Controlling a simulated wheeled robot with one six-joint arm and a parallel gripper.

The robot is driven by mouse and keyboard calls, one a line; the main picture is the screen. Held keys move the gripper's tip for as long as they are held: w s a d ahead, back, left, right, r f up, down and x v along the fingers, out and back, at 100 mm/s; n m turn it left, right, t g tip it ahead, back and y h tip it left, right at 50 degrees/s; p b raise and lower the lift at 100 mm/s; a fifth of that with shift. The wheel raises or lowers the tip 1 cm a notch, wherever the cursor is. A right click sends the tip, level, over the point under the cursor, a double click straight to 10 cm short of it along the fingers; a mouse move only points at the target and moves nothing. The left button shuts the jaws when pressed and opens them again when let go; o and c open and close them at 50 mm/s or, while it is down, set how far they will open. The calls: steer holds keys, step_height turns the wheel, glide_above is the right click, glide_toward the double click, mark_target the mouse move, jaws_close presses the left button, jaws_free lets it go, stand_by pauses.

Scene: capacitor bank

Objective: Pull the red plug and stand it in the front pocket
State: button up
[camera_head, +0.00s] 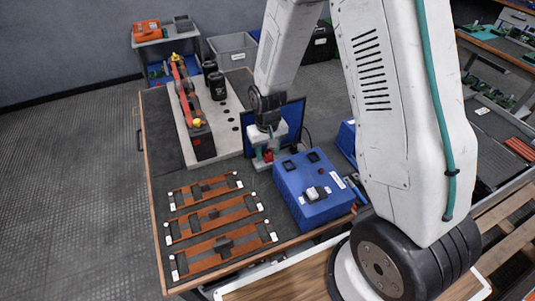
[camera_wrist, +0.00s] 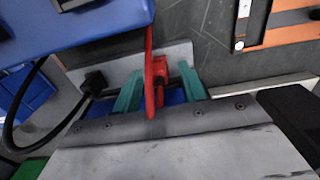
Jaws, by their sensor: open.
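The red plug (camera_wrist: 158,72) shows in the wrist view between my two teal fingertips, with gaps on both sides. A long red strip or lead runs up from it along the blue edge. In the head view a small bit of the red plug (camera_head: 268,155) shows at my gripper (camera_head: 264,160), beside the blue box (camera_head: 318,207). My gripper (camera_wrist: 160,85) is open around the plug, low over a pale plate. I cannot tell which opening is the front pocket.
A black plug (camera_wrist: 95,82) with a looping cable is left of my fingers. Several orange-brown bars (camera_head: 213,213) lie at the table's front left. A pale slab (camera_head: 225,140) with a red-and-black unit and black cylinders stands behind. A dark blue panel is just behind my gripper.

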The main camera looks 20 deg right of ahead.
mark_target(267, 149)
jaws_close()
steer(key=shift+r, duration=0.15)
steer(key=shift+r, duration=2.85)
